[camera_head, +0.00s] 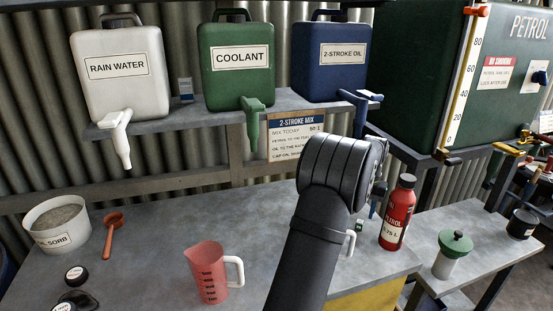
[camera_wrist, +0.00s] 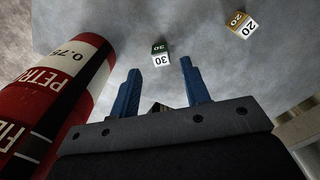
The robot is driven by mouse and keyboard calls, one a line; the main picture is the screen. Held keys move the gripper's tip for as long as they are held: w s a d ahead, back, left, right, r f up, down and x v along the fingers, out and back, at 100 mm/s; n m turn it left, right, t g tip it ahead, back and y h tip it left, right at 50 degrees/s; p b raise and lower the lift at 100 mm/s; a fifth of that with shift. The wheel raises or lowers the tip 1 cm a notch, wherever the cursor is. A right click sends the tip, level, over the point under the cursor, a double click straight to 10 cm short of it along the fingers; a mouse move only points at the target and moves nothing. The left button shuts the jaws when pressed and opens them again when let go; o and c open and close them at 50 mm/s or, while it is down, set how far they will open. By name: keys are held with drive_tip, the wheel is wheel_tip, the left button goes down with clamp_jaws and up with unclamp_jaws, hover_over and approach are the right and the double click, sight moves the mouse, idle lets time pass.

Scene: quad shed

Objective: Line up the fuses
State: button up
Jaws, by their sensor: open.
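Two small block-like fuses show in the wrist view. The green-topped fuse marked 30 (camera_wrist: 161,55) lies on the grey bench just beyond my fingertips, roughly centred between them. The yellow-topped fuse marked 20 (camera_wrist: 241,25) lies farther off to the upper right, apart from it. My gripper (camera_wrist: 160,70) is open, with two blue fingers spread and no fuse clearly held.
A red petrol bottle (camera_head: 397,213) stands close beside my gripper, filling the wrist view's left (camera_wrist: 60,85). A green-lidded container (camera_head: 453,252) stands right.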

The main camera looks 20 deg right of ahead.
wheel_tip(320, 180, down, 5)
drive_tip(key=shift+f, duration=0.2)
drive_tip(key=shift+r, duration=0.25)
drive_tip(key=r, duration=0.3)
drive_tip(key=shift+a, duration=1.6)
